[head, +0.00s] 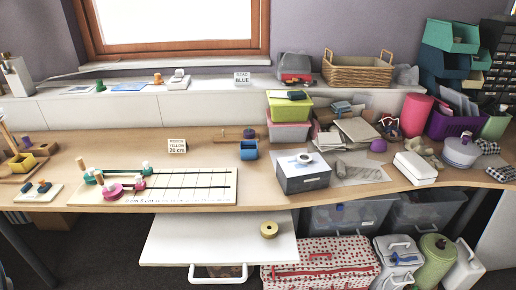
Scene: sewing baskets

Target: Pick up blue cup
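A small blue cup-like holder (249,150) stands on the wooden table (300,188), toward the back and near the middle. It looks squarish, and its front face shows a lighter blue patch. I cannot tell whether it is hollow. Nothing is touching it from the front. Neither of my grippers shows in the head view.
A flat wooden piece with a purple knob (249,133) lies just behind the blue holder. A card (177,146) stands to its left, green and pink boxes (289,107) behind right, a grey box (303,174) front right. A white ruled board (190,187) lies front left.

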